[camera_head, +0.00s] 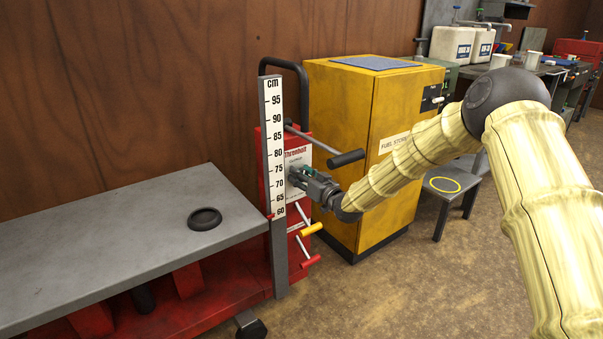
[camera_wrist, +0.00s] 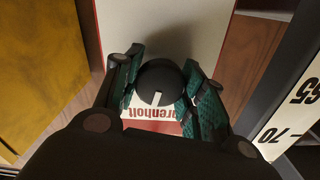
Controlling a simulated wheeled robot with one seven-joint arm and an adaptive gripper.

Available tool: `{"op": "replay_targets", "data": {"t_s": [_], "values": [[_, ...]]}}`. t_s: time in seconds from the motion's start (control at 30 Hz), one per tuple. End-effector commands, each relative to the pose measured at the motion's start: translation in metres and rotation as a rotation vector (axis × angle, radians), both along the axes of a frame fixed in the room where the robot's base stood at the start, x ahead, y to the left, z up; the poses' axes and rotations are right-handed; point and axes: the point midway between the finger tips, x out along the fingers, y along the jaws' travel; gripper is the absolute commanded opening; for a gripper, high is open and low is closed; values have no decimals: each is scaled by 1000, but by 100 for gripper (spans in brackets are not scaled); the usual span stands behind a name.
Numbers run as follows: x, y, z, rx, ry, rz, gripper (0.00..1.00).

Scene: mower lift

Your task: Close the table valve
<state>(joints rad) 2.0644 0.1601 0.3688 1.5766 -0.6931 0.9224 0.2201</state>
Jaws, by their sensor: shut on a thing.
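A round black knob (camera_wrist: 161,78) with a white pointer mark sits on the white panel (camera_wrist: 150,30) of the red lift column (camera_head: 268,190). In the wrist view, the green-padded fingers of my gripper (camera_wrist: 163,88) are closed on opposite sides of the knob. The white mark points down in that picture, tilted slightly left. In the head view, my gripper (camera_head: 297,178) is at the panel's front, beside the height scale (camera_head: 273,150), and hides the knob. No label for the knob is readable.
A lever with a black grip (camera_head: 346,158) sticks out above my gripper. A yellow handle (camera_head: 311,229) and a red handle (camera_head: 310,262) stick out below. The grey lift table (camera_head: 110,240) holds a dark ring (camera_head: 205,219). A yellow fuel cabinet (camera_head: 345,110) stands close behind.

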Motion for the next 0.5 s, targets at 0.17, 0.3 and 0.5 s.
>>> {"op": "replay_targets", "data": {"t_s": [0.17, 0.3, 0.5], "values": [[-1, 1, 0, -94, -65, 2, 16], [-1, 1, 0, -143, -101, 0, 16], [-1, 0, -1, -183, -131, 0, 16]]}}
